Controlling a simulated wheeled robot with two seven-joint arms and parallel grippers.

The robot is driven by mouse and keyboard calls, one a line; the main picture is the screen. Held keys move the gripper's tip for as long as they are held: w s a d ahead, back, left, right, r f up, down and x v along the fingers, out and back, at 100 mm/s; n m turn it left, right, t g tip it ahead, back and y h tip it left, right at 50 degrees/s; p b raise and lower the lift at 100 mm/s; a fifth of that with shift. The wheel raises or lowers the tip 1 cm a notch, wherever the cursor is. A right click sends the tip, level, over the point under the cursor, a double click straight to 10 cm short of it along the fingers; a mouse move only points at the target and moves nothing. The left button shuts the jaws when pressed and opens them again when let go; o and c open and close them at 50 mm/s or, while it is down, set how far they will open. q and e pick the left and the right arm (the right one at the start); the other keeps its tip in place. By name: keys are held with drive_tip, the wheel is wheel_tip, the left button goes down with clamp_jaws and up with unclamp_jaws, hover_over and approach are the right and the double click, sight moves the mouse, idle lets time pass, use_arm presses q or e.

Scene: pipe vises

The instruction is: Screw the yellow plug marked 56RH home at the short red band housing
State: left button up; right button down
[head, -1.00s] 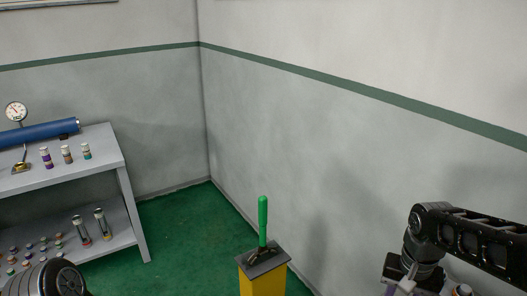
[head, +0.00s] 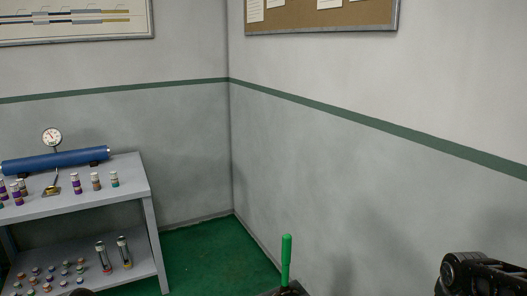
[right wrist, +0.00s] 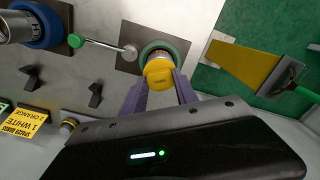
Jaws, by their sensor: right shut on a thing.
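In the right wrist view, my right gripper (right wrist: 160,88) has its purple fingers shut on a yellow plug (right wrist: 158,73). Dark marking shows on the plug's face, too small to read surely. The plug sits in front of a round pipe end with a green collar (right wrist: 179,47) on a dark square plate. My left gripper is not in view.
In the right wrist view, a green-knobbed lever (right wrist: 78,41) lies beside the collar, with a blue-collared pipe end (right wrist: 38,28) at left. In the head view, a grey shelf (head: 138,190) holds a blue cylinder (head: 60,160) and several small plugs.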

drive_tip(key=m, duration=0.4)
drive_tip(key=shift+f+m+b, duration=0.1)
drive_tip(key=shift+m+b, duration=0.3)
drive_tip(key=m, duration=0.3)
drive_tip(key=shift+m, duration=0.4)
drive_tip(key=m+b, duration=0.1)
drive_tip(key=m, duration=0.4)
drive_tip(key=shift+m, duration=0.4)
